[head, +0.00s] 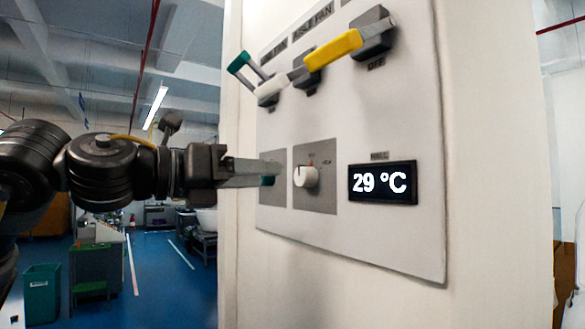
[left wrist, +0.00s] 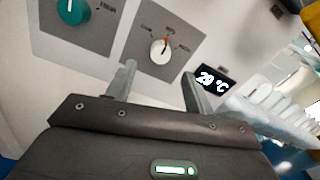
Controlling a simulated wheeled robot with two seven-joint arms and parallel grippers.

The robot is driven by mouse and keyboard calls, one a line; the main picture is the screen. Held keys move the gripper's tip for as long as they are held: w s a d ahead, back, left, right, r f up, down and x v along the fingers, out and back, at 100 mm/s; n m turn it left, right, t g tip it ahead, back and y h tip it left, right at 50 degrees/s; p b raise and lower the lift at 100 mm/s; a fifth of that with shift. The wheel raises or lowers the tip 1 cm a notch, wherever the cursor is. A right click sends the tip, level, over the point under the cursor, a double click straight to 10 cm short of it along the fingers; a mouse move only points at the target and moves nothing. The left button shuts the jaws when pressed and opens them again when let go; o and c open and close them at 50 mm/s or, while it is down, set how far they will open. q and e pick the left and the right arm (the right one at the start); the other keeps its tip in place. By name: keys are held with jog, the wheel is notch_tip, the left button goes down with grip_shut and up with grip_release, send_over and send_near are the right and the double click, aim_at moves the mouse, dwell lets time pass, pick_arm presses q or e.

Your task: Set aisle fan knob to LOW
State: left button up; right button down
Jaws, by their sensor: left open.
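A white round knob (head: 306,177) sits on a grey plate on the wall panel, and it also shows in the left wrist view (left wrist: 159,49). A red mark shows at its top edge; the small labels around it are too blurred to read surely. A teal knob (left wrist: 73,11) is on the plate to its left; in the head view my gripper mostly hides it. The words AISLE FAN show above the upper levers. My left gripper (head: 270,173) is open and empty, and its fingers (left wrist: 157,84) point at the panel, apart from the white knob. My right gripper is not in view.
A display (head: 382,183) reading 29 °C is right of the white knob. Open floor (head: 170,283) lies left of the wall.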

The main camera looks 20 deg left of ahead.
aim_at(299, 177)
pick_arm(q)
jog(key=p+x, duration=0.2)
jog(key=x, duration=0.4)
jog(key=shift+d+r, duration=0.15)
jog(key=shift+w+d+p, duration=0.3)
jog(key=shift+w, duration=0.15)
jog(key=c, duration=1)
